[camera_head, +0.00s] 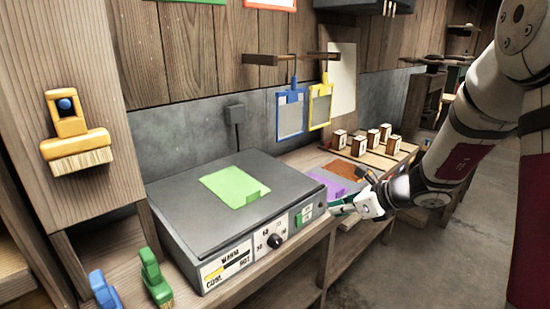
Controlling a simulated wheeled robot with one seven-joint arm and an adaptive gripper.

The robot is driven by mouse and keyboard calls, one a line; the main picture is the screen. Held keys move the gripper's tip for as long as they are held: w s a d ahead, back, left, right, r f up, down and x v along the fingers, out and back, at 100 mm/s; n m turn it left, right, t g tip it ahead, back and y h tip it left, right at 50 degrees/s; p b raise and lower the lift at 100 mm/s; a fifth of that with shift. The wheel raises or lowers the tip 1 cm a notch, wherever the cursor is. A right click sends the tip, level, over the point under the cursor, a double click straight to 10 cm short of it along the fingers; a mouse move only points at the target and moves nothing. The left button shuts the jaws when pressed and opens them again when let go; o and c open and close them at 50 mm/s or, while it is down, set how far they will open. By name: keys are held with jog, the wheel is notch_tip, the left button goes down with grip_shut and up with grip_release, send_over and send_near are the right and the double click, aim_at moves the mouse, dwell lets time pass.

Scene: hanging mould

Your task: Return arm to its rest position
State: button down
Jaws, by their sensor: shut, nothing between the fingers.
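My gripper (345,208) is at the right of the picture, at the end of my white and dark arm that reaches in from the right edge. It is shut and I see nothing held in it. It is just right of the grey warming box's front right corner, low over the bench near a purple piece (325,184). A blue frame (290,115) and a yellow frame (320,104) hang from a wooden rail (290,60) on the back wall, apart from my gripper.
The grey warming box (178,205) bears a green sheet (234,186) and has a knob and dial in front. Several small wooden blocks (358,146) stand behind my gripper. A yellow brush (75,140) hangs at left; blue and green handles are below. Open floor (480,210) is at right.

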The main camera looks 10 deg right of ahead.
jog(key=s+a+r+n+g+p, duration=0.1)
jog(key=s+a+r+n+g, duration=0.1)
jog(key=s+a+r+n, duration=0.5)
jog(key=s+a+r+n+g+p, duration=0.25)
jog(key=s+r+n, duration=0.45)
jog(key=s, duration=0.4)
jog(key=s+d+r+n+h, duration=0.1)
jog(key=s+d+n+h, duration=0.1)
jog(key=s+n, duration=0.5)
jog(key=s+d+r+n+h+p, duration=0.1)
jog(key=s+d+n+h, duration=0.2)
jog(key=s+n, duration=0.4)
jog(key=s+h, duration=0.1)
jog(key=s, duration=0.2)
jog(key=shift+d+r+t, duration=0.15)
jog(key=shift+r+t, duration=0.2)
jog(key=shift+r, duration=0.05)
